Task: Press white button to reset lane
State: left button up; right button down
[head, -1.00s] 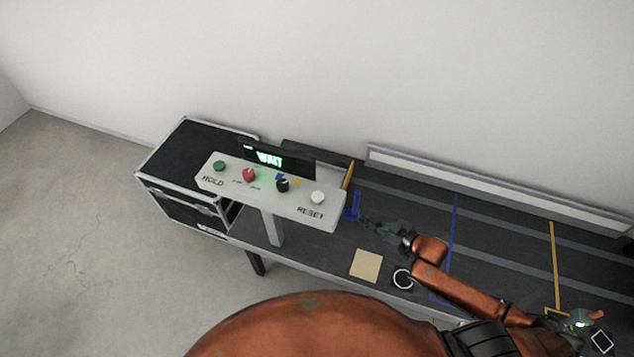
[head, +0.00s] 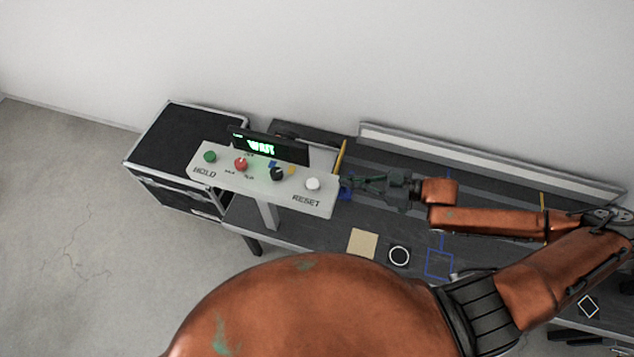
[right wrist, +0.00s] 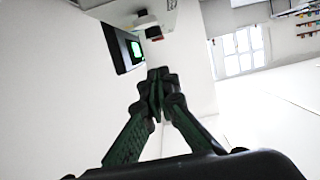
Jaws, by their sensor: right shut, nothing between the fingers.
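The white button (head: 312,184) sits at the right end of the pale control panel (head: 232,179), above the word RESET. The panel also carries a green button (head: 210,156), a red button (head: 241,164) and a black knob (head: 278,173). A dark display (head: 268,147) behind it shows green text, blurred now. My right gripper (head: 350,182) is shut and empty, just right of the white button and apart from it in the picture. In the right wrist view its closed fingertips (right wrist: 158,76) point towards the panel's edge (right wrist: 130,8). My left gripper is not in view.
A dark lane table (head: 310,227) with blue and yellow tape runs right behind the panel. A tan square (head: 362,243) and a black item with a white ring (head: 399,256) lie on it. A black case (head: 180,150) stands left. A pale rail (head: 490,163) lines the wall.

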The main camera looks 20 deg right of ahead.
jog(key=p, duration=0.2)
send_over(317, 187)
jog(key=shift+s+d+f, duration=0.15)
jog(key=shift+f, duration=0.8)
jog(key=f, duration=0.2)
jog(key=f+p, duration=0.1)
jog(key=shift+w+a+f, duration=0.15)
jog(key=shift+w+a, duration=0.05)
jog(key=shift+a, duration=0.05)
jog(key=shift+f, duration=0.6)
